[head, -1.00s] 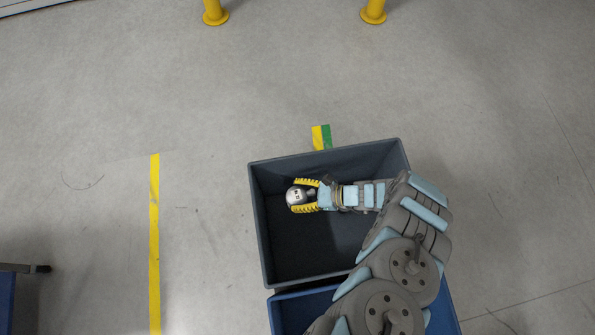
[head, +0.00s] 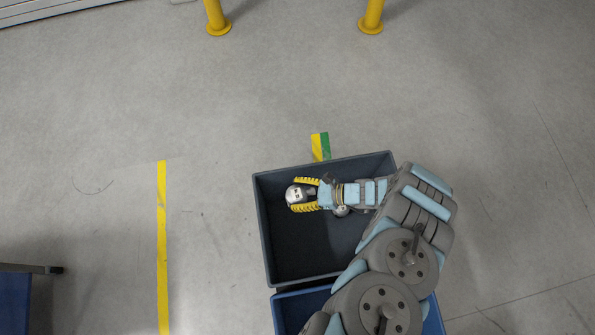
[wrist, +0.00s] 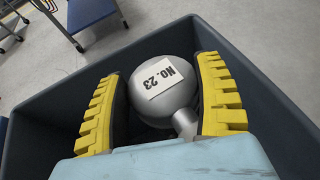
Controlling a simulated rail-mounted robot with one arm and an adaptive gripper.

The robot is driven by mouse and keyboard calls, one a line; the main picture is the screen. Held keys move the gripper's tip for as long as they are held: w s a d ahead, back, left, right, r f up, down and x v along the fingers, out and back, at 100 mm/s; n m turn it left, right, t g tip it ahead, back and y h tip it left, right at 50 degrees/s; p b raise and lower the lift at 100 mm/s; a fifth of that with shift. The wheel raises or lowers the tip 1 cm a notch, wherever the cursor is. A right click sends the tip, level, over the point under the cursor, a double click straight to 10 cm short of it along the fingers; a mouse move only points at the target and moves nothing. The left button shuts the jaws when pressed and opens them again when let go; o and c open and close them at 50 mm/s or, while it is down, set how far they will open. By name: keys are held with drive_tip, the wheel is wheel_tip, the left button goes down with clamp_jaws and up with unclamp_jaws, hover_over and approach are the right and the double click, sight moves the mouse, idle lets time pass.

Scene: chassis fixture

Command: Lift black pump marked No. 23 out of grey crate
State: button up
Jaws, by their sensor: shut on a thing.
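The pump marked No. 23 (wrist: 163,85) looks silver-grey rather than black, with a round body and a white label. It also shows in the head view (head: 294,194). My gripper (wrist: 165,90) has its yellow ribbed fingers on both sides of the pump, shut on it; in the head view my gripper (head: 304,195) reaches in from the right. The dark grey crate (head: 262,225) lies below and around the pump in the picture. I cannot tell whether the pump is above the rim.
A small grey rounded thing (head: 341,211) is partly hidden beneath my gripper. A blue crate (head: 288,312) adjoins the grey crate at the front. Yellow posts (head: 218,18) stand at the back. Open floor lies left of the crates.

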drive_tip(key=shift+r+p, duration=2.8)
drive_tip(key=shift+r, duration=1.5)
